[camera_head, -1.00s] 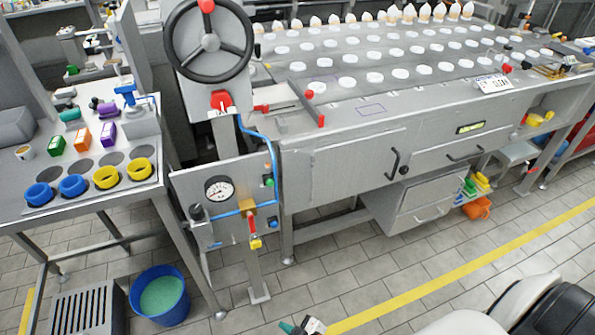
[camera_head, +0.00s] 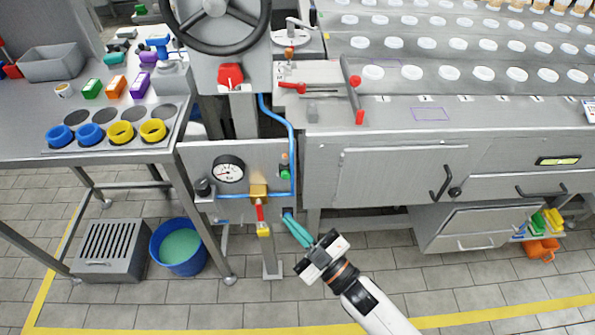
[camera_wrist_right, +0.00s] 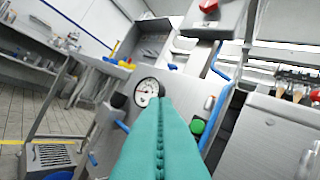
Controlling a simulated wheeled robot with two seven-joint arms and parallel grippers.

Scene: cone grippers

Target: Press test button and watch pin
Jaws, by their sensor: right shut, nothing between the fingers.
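A grey test panel (camera_head: 240,160) stands upright below the handwheel. It carries a round pressure gauge (camera_head: 229,170), also in the right wrist view (camera_wrist_right: 147,92). A green button (camera_head: 285,172) is at its right side, with a small orange piece (camera_head: 285,157) just above; the green button shows in the wrist view (camera_wrist_right: 197,126). A blue button (camera_head: 287,212) is at the lower right, partly covered by my fingertips. I cannot tell which part is the pin. My right gripper (camera_head: 289,217) is shut and empty, its teal fingers pointing at the blue button; contact is unclear. My left gripper is out of view.
A black knob (camera_head: 203,188) and a brass valve (camera_head: 259,191) with red handle and yellow end are on the panel. A blue hose (camera_head: 292,130) runs down its right edge. A blue bucket (camera_head: 179,247) stands on the floor. A cabinet (camera_head: 395,175) is to the right.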

